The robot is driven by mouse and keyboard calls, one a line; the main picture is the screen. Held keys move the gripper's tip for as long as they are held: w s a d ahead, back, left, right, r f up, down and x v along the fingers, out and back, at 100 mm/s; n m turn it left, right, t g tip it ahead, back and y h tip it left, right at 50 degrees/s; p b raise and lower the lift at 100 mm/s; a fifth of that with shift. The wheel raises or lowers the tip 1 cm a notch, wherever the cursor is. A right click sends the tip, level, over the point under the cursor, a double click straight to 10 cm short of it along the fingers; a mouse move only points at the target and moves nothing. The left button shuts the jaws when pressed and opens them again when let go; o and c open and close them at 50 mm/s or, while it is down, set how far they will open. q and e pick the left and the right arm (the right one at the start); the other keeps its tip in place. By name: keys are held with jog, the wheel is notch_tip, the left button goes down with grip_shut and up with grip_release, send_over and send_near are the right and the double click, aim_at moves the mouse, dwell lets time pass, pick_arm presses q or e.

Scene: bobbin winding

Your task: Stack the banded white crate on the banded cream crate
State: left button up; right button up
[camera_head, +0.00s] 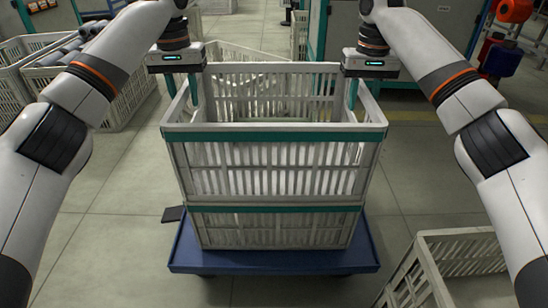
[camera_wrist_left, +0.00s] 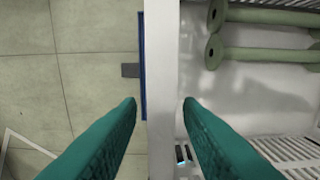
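The banded white crate (camera_head: 275,170), with a teal band under its rim, sits upright on top of the banded cream crate (camera_head: 275,230), whose own teal band shows just below it. The two look aligned, with no clear gap between them. My left gripper (camera_head: 182,92) is at the top crate's left wall. In the left wrist view its two teal fingers (camera_wrist_left: 160,102) stand apart, one on each side of the white wall (camera_wrist_left: 162,60), with visible gaps. My right gripper (camera_head: 363,92) is at the right wall, its fingers apart around the rim. The fingertips are partly hidden.
The crates stand on a blue dolly (camera_head: 275,261). Several grey-green bobbins (camera_wrist_left: 265,53) show beyond the wall in the left wrist view. A crate (camera_head: 455,268) stands at the lower right, and crates with rolls (camera_head: 60,55) stand at the left.

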pick_arm(q)
notch_tip(320, 180, up, 6)
jog(key=shift+r, duration=0.15)
pick_arm(e)
jog(key=shift+r, duration=3.8)
jog(key=shift+f, duration=0.1)
